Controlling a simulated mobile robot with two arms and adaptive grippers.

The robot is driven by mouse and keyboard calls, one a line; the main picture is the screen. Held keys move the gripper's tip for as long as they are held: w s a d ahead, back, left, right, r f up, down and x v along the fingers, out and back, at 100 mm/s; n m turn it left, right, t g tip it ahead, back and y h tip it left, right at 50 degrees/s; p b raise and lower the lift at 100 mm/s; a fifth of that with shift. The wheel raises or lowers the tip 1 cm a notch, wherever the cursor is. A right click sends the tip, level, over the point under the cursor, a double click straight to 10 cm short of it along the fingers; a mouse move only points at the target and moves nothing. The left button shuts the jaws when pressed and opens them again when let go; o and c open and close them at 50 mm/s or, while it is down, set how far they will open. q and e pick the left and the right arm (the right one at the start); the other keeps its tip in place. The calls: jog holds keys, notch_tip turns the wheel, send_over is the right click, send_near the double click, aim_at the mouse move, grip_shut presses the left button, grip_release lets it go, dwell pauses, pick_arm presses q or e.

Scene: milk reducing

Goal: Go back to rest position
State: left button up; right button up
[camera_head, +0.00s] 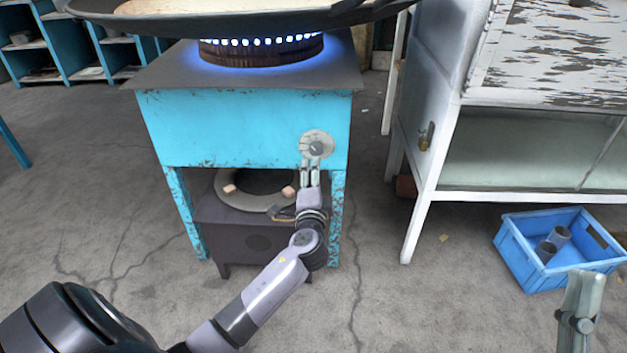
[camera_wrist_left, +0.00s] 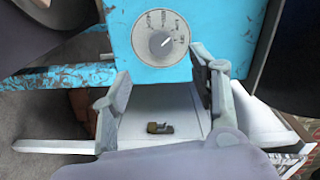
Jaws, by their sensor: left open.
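My left gripper (camera_head: 309,168) is open just below and in front of the round silver knob (camera_head: 316,146) on the blue stove's front panel (camera_head: 230,125). The left wrist view shows the knob (camera_wrist_left: 160,38) beyond the spread fingertips (camera_wrist_left: 160,72), with nothing between them. In that view the knob's pointer is turned toward the upper right. Blue flames (camera_head: 262,42) burn on the stove under a wide dark pan (camera_head: 200,22) holding something pale. My right gripper (camera_head: 582,295) is only partly in view at the lower right, and its jaw opening is unclear.
A white cabinet (camera_head: 425,165) with glass sides stands right of the stove. A blue crate (camera_head: 530,275) with grey cups sits on the floor at right. A dark stand (camera_head: 245,225) is under the stove. Blue shelves (camera_head: 75,45) are at back left. The left floor is clear.

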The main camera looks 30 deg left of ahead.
pick_arm(q)
jog(key=shift+s+d, duration=0.35)
jog(key=shift+s, duration=0.25)
